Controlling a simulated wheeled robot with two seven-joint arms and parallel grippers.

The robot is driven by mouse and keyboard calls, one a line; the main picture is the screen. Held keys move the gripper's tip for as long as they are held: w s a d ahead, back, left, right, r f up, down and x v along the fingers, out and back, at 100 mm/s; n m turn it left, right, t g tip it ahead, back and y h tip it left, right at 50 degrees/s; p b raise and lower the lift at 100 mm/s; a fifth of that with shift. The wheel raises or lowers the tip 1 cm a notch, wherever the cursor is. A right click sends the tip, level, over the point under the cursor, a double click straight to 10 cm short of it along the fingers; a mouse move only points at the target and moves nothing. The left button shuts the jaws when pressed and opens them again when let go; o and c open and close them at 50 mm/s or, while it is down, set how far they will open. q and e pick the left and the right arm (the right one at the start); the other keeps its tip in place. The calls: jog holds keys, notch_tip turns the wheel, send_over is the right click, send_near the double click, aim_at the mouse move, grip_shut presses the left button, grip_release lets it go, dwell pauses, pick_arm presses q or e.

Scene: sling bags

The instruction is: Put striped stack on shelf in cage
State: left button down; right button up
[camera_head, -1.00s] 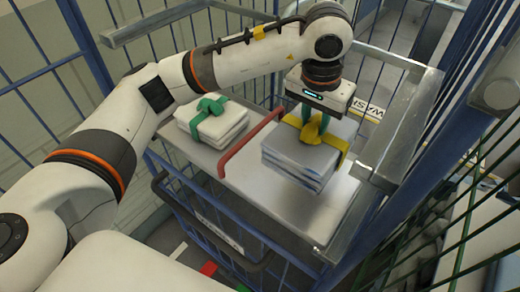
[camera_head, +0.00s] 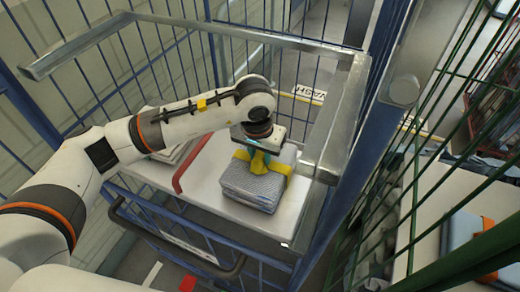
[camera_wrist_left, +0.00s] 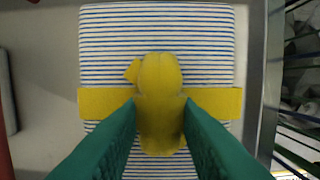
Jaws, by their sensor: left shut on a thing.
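The striped stack (camera_head: 252,187) is folded cloth with thin blue and white stripes, tied with a yellow band and knot. It is at the right part of the pale shelf (camera_head: 215,203) inside the blue wire cage (camera_head: 165,215). In the left wrist view the striped stack (camera_wrist_left: 205,55) lies square below me, with its yellow knot (camera_wrist_left: 160,100) between my green fingertips. My left gripper (camera_head: 262,155) points down and is shut on the knot. Whether the stack touches the shelf is hard to tell. My right gripper is not in view.
A white stack (camera_head: 172,152) sits on the shelf's left part, mostly hidden behind my left arm. A red bar (camera_head: 190,165) divides the shelf between the stacks. A grey metal frame (camera_head: 335,115) rises close on the right. A green wire cage (camera_head: 440,130) stands farther right.

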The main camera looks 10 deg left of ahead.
pick_arm(q)
jog(key=shift+r, duration=0.1)
jog(key=c, duration=1.5)
grip_release()
jog(key=shift+f, duration=0.2)
jog(key=shift+c, duration=0.2)
jog(key=o, duration=0.4)
jog(key=shift+o, duration=0.2)
jog(key=shift+s, duration=0.1)
jog(key=shift+r, duration=0.1)
jog(key=shift+r, duration=0.2)
notch_tip(320, 180, up, 12)
jog(key=s+b, duration=0.1)
jog(key=b, duration=0.3)
jog(key=shift+s+a+f, duration=0.15)
jog(key=shift+s+f, duration=0.05)
jog(key=shift+s, duration=0.15)
